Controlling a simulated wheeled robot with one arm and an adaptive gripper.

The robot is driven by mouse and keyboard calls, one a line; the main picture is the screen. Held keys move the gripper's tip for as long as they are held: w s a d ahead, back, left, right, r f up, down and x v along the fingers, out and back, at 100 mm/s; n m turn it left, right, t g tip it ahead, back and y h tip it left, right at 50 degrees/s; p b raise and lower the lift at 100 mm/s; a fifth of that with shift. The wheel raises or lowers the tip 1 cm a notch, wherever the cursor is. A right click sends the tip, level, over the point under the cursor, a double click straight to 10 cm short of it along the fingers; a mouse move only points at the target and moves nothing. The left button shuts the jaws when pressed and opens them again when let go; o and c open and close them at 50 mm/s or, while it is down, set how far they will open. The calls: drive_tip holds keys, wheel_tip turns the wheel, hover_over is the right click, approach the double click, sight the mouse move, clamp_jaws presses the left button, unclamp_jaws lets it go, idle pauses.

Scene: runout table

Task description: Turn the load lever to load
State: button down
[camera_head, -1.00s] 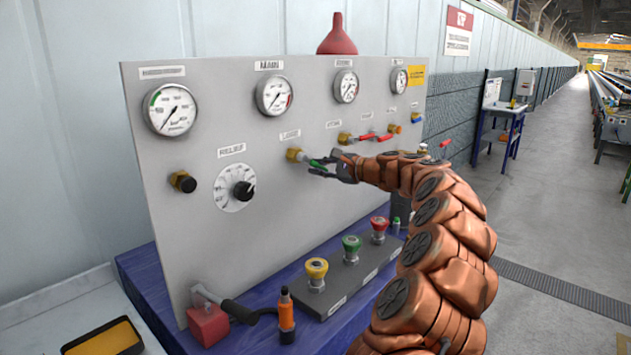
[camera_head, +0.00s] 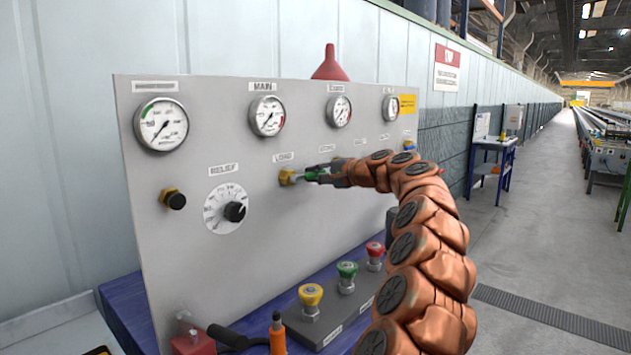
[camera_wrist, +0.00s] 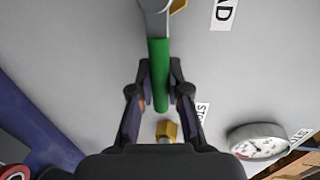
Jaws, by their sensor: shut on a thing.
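The load lever has a green handle (camera_head: 310,175) and a brass fitting (camera_head: 287,177) on the grey panel, below the LOAD label (camera_head: 284,157). The handle points right from the fitting, close to level in the head view. My gripper (camera_head: 318,174) comes from the right and is shut on the green handle. In the wrist view the green handle (camera_wrist: 159,62) runs between the two dark fingers of my gripper (camera_wrist: 160,75), with its end between them. The lever's metal root shows at the top edge. The fingers hide part of the handle in the head view.
The panel (camera_head: 255,125) carries several gauges and a relief knob (camera_head: 235,212). Yellow (camera_head: 310,295), green (camera_head: 347,270) and red (camera_head: 375,250) buttons stand below. In the wrist view a brass fitting (camera_wrist: 167,130) and a gauge (camera_wrist: 258,143) lie near my gripper.

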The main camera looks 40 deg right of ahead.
idle(0.4)
drive_tip(key=c, duration=1.1)
unclamp_jaws()
drive_tip(key=v, duration=1.2)
